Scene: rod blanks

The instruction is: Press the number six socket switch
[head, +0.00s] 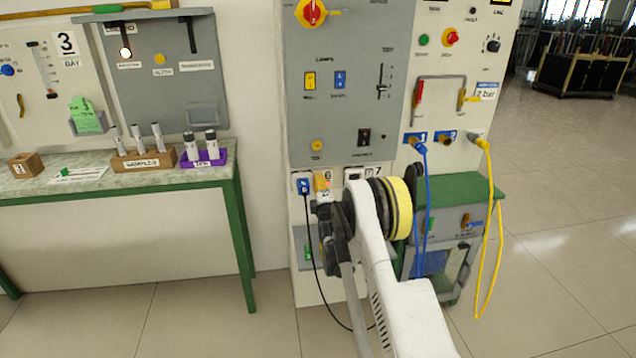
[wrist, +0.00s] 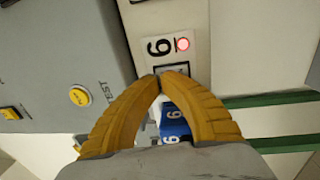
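The number six label (head: 327,174) is on a pale socket strip low on the panel, partly behind my gripper in the head view. The wrist view shows the turned digit label (wrist: 160,47) with a lit red lamp (wrist: 183,43) beside it. The switch (wrist: 174,71) is a small dark-edged part right at my fingertips, mostly hidden by them. A blue plug (wrist: 173,122) shows between my fingers; it also shows in the head view (head: 304,186) with a black cable. My gripper (wrist: 158,77) has its yellow fingertips together, with nothing seen between them. I cannot tell whether they touch the switch.
A number seven label (head: 377,171) is to the right of six. A yellow TEST button (wrist: 79,95) is on the grey panel (head: 345,130). Blue and yellow hoses (head: 485,230) hang right of my arm by a green-topped cart (head: 460,187). A sample bench (head: 110,185) stands left.

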